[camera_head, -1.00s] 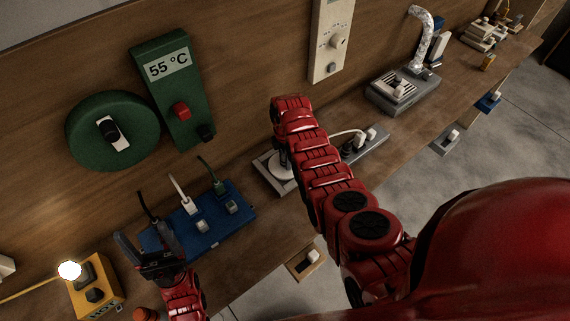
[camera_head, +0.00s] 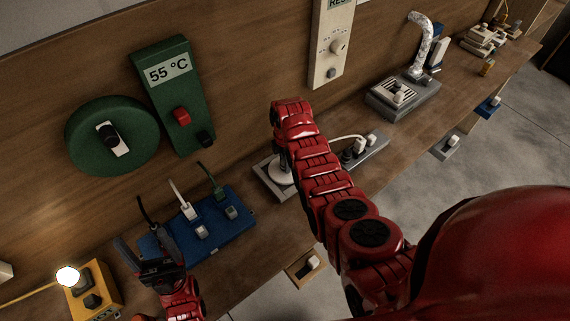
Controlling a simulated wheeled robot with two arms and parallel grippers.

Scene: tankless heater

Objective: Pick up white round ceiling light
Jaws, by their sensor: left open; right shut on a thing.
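The white round ceiling light (camera_head: 276,176) shows as a pale disc at the grey-edged end of the power-strip board, mostly hidden behind my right arm. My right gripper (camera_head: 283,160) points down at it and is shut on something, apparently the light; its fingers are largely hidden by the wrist. I cannot tell whether the light is clear of the board. My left gripper (camera_head: 138,242) is open and empty, at the near left edge of the blue socket board.
The blue board (camera_head: 225,225) carries plugs and switches. A yellow box with a lit bulb (camera_head: 68,276) stands at lower left. A green dial (camera_head: 112,135) and a 55 °C panel (camera_head: 170,85) are on the wall. A grey box (camera_head: 403,98) stands farther right.

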